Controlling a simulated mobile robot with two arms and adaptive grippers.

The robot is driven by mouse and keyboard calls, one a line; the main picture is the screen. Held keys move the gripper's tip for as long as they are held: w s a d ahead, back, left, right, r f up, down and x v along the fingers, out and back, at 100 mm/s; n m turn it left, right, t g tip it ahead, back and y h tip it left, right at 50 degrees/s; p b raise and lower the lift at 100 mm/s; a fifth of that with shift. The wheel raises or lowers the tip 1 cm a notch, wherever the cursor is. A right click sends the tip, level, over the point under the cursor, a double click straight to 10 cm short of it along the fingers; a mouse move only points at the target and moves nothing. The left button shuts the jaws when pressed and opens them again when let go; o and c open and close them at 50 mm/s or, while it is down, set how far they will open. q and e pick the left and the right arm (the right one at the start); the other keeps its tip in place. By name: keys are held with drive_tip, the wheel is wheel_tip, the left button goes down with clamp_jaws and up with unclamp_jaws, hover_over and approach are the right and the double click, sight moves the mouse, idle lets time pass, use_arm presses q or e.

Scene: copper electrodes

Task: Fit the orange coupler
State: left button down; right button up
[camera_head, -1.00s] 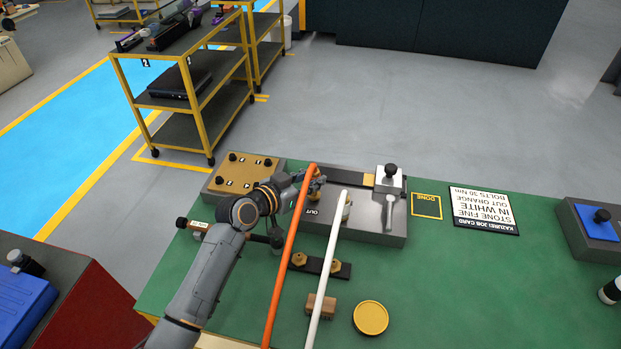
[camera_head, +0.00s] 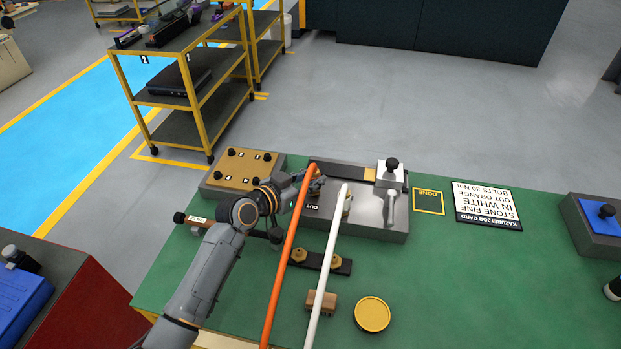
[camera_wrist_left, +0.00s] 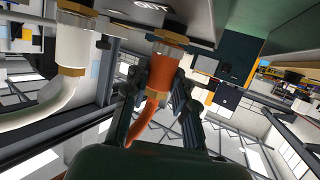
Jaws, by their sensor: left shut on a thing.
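The orange hose (camera_head: 289,250) runs up the bench to the grey fixture block (camera_head: 370,222) by its "OUT" label. My left gripper (camera_head: 312,188) is at its upper end. In the left wrist view, the fingers of my left gripper (camera_wrist_left: 160,92) are shut on the orange coupler (camera_wrist_left: 165,72). Its brass collar (camera_wrist_left: 168,45) is up against or very near the block face; I cannot tell how far it is seated. The white hose (camera_head: 325,260) ends beside it at the block, with its own brass collars (camera_wrist_left: 72,45). My right gripper is not in view.
A dark strip with two brass fittings (camera_head: 329,257), a wooden block (camera_head: 321,302) and a yellow disc (camera_head: 372,314) are on the green bench. A job card (camera_head: 486,205) lies right of the "DONE" square (camera_head: 428,201). The bench's right middle is clear.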

use_arm(q)
drive_tip(key=shift+f, duration=0.1)
drive_tip(key=c, duration=1)
unclamp_jaws()
drive_tip(key=shift+s+a, duration=0.15)
drive_tip(key=v, duration=1.1)
drive_tip(key=shift+s, duration=0.2)
drive_tip(key=shift+a, duration=0.2)
